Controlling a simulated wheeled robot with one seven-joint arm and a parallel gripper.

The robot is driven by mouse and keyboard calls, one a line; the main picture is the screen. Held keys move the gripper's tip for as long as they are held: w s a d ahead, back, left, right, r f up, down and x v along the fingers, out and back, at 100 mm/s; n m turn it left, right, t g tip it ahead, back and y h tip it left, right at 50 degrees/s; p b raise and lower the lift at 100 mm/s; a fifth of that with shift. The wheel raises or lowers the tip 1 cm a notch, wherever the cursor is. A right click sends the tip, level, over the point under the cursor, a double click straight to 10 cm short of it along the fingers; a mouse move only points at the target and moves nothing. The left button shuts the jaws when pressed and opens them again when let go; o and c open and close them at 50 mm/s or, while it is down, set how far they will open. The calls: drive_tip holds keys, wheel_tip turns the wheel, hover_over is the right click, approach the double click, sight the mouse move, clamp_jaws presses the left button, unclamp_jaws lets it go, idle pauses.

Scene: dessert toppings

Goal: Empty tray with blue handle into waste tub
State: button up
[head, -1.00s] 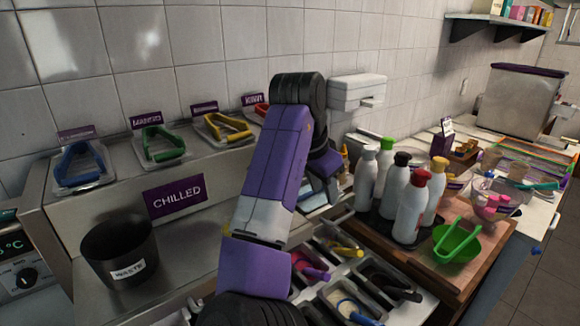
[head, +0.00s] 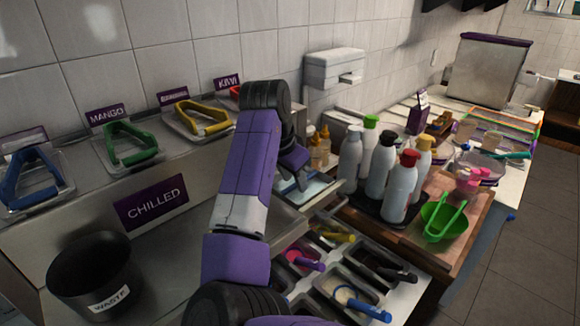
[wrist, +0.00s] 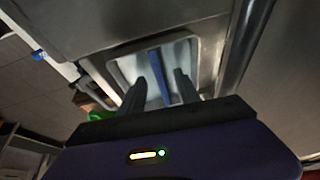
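A clear tray with a blue V-shaped handle (head: 33,178) sits on the raised shelf at the far left. The wrist view shows a pale tray (wrist: 124,67) with a blue bar (wrist: 159,80) across it, below my gripper (wrist: 160,82). The fingers are apart on either side of the bar, with gaps showing. In the head view a pale, blue-edged tray (head: 308,190) shows partly behind my arm; I cannot tell its contents. The black waste tub (head: 75,284), labelled WASTE, stands on the steel counter at lower left. Its inside looks dark.
Green (head: 128,145) and yellow-handled (head: 198,120) trays stand along the shelf, above a CHILLED sign (head: 152,201). Several bottles (head: 398,185) stand right of my arm. Bins with scoops (head: 352,296) lie in front. A green bowl (head: 440,218) sits on a wooden board.

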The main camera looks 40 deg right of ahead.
sight(295, 185)
drive_tip(key=shift+x, duration=0.8)
drive_tip(key=shift+c, duration=0.5)
clamp_jaws()
drive_tip(key=shift+r, duration=0.1)
idle(0.4)
drive_tip(key=shift+r+p, duration=2.05)
drive_tip(key=shift+r, duration=0.15)
